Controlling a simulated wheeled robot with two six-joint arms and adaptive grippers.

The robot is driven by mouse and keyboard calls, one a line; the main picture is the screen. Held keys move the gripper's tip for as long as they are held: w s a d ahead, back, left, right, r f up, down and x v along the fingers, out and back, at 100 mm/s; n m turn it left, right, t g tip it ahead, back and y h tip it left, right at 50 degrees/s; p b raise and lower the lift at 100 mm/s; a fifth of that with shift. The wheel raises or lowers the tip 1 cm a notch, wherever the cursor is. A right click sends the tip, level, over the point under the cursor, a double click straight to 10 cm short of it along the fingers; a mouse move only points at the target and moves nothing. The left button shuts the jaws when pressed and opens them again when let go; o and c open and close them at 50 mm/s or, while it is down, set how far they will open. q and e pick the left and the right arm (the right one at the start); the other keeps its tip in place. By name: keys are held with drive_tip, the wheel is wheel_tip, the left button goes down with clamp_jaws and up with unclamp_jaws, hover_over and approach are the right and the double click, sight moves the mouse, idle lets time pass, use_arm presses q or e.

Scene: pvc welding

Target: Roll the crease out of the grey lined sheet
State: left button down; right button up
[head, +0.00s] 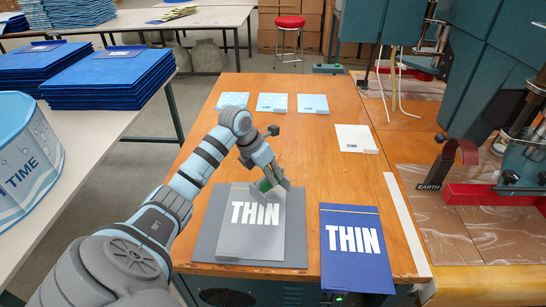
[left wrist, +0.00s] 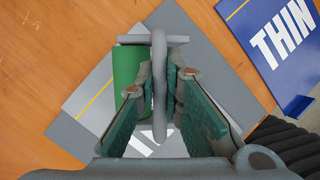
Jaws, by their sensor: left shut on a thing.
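The grey sheet (head: 256,241) with white THIN lettering and a yellow line lies on a darker grey mat (head: 205,236) at the front of the wooden table. Its corner with the yellow line shows in the left wrist view (left wrist: 84,112). My left gripper (head: 271,184) is over the sheet's far part, shut on the grey handle of a roller. The roller has a green cylinder (left wrist: 128,66) and a grey frame (left wrist: 160,90). The cylinder lies over the sheet; I cannot tell whether it touches. The gripper hides part of the sheet, and no crease shows clearly. My right gripper is not in view.
A blue THIN sheet (head: 355,248) lies right of the mat. Several pale blue cards (head: 272,103) and a white card (head: 356,138) lie farther back. A red curved piece (head: 460,154) stands among the machinery at right. The table's middle is clear.

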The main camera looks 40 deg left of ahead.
use_arm(q)
drive_tip(key=shift+s+a+r+p, duration=0.1)
drive_tip(key=shift+a+r+p, duration=0.1)
drive_tip(key=shift+r+p, duration=0.6)
drive_tip(key=shift+d+r+p, duration=0.1)
drive_tip(key=shift+r+p, duration=1.05)
drive_tip(key=shift+r, duration=0.7)
